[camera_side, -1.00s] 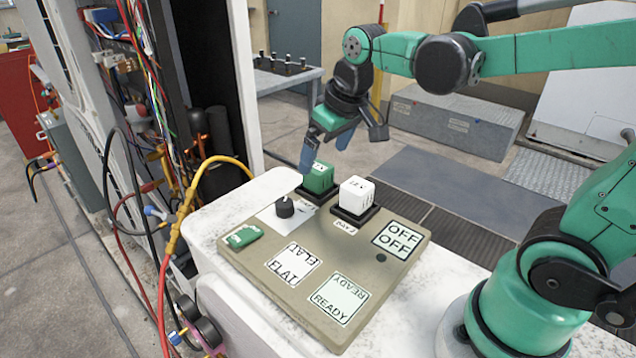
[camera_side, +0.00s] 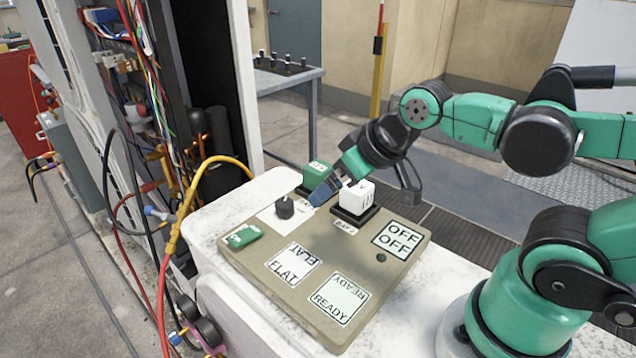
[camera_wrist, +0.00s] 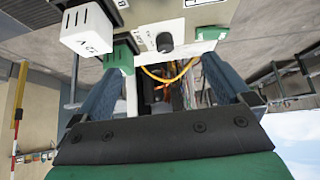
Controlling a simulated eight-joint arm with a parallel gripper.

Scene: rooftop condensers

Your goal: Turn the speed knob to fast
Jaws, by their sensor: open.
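The black speed knob (camera_side: 285,207) stands on a white plate near the back left of the tan panel (camera_side: 318,243). It also shows in the wrist view (camera_wrist: 165,42), top centre. Its pointer direction and the plate's lettering are too small to read. My gripper (camera_side: 323,194) is low over the panel, just right of the knob and apart from it. One blue finger shows clearly between the knob and the white block. In the wrist view my gripper (camera_wrist: 163,75) has its two blue fingers wide apart, with nothing between them.
A white block (camera_side: 355,196) on a black base stands close right of my gripper. A green block (camera_side: 316,176) stands behind it. A green piece (camera_side: 243,236) lies at the panel's left. FLAT, READY and OFF labels cover the front. Hoses and cables hang at the left.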

